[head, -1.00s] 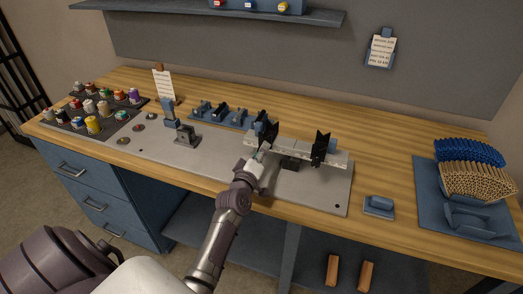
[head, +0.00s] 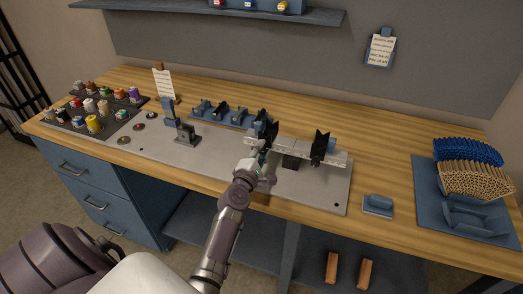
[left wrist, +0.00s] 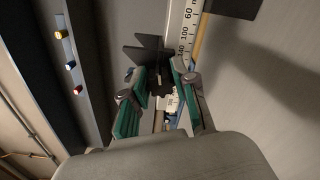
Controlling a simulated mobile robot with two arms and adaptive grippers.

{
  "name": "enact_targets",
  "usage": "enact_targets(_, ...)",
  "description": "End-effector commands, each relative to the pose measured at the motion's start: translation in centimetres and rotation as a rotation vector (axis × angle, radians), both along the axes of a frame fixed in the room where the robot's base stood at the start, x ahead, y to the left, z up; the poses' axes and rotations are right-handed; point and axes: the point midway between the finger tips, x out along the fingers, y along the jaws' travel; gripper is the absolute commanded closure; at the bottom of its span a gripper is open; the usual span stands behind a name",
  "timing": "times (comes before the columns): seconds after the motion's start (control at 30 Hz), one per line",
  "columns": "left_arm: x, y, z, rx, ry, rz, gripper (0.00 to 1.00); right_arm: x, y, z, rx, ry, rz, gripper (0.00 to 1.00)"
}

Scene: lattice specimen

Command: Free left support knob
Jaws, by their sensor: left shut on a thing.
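The left support (head: 271,132), a black notched piece, stands on a pale graduated rail (head: 296,146). In the left wrist view the dark support (left wrist: 147,50) shows beside the rail (left wrist: 184,28) with its printed numbers. My left gripper (head: 261,157) is at the front of the left support. In the left wrist view its green-padded fingers (left wrist: 162,82) are closed around a small dark part, the left support knob (left wrist: 158,88), below the support. The fingers hide much of the knob. My right gripper is in neither view.
A second black support (head: 320,146) stands farther right on the rail. A grey plate (head: 215,163) lies under the rail, with a small metal stand (head: 187,134) on it. Spools (head: 93,123) lie at left, a blue tray of rods (head: 425,185) at right.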

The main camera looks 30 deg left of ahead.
Motion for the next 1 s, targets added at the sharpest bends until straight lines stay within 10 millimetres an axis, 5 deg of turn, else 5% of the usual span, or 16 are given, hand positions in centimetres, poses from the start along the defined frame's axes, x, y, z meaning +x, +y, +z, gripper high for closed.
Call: enact_targets(1.0,-0.1,0.1,0.1,-0.941,-0.224,0.001,1.0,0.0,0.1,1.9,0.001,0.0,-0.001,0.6)
